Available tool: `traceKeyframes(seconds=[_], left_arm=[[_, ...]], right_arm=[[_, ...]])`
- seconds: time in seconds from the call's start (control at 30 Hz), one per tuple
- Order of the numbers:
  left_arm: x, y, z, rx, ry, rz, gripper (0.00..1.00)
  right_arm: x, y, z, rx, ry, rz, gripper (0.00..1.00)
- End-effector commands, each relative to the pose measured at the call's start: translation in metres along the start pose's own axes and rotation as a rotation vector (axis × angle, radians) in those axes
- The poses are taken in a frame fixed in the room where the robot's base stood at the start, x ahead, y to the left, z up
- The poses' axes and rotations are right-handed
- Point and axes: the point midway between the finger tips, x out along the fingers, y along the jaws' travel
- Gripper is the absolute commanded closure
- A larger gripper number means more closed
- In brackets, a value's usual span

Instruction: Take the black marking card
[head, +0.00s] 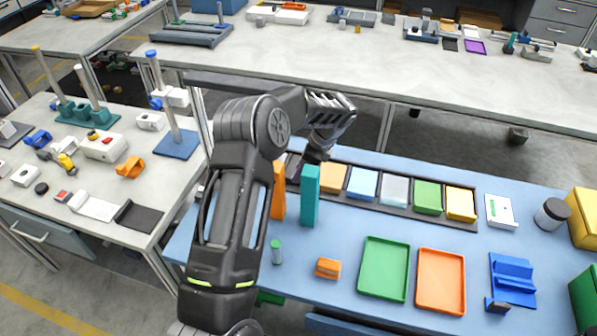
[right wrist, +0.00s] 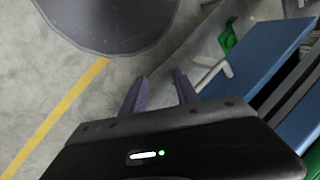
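A dark rack (head: 400,209) on the blue table holds a row of coloured cards: orange, light blue, grey, green and yellow. My left gripper (head: 311,165) points down at the left end of this rack, behind the teal block. Its fingertips are mostly hidden, so I cannot tell whether it is open or holds anything. I cannot make out a black card there; the rack's left end is dark and partly covered by my arm. My right gripper (right wrist: 160,92) shows in the right wrist view with its fingers apart and empty, above the floor.
A teal block (head: 310,197) and an orange block (head: 279,192) stand upright close to my left gripper. A green tray (head: 384,269) and an orange tray (head: 440,282) lie in front. A blue holder (head: 513,279) stands at right. The blue table's middle front is partly clear.

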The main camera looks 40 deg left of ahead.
Motion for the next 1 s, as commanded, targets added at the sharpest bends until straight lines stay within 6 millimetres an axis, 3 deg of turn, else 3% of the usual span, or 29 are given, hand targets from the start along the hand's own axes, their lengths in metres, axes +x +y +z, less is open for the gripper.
traceKeyframes(seconds=[0.03, 0.27, 0.83, 1.0], left_arm=[[0.005, 0.001, 0.001, 0.001, -0.001, 0.004, 0.64], [0.03, 0.0, 0.0, 0.0, 0.0, 0.0, 0.64], [0.031, 0.0, 0.0, 0.0, 0.0, -0.001, 0.64], [0.031, 0.0, 0.0, 0.0, 0.0, -0.001, 0.77]], right_arm=[[-0.008, -0.003, 0.001, 0.001, -0.001, 0.001, 0.64], [-0.012, -0.003, 0.001, 0.002, -0.003, 0.004, 0.64], [-0.011, -0.003, 0.001, 0.002, -0.003, 0.004, 0.64], [-0.011, -0.003, 0.001, 0.002, -0.003, 0.004, 0.64]])
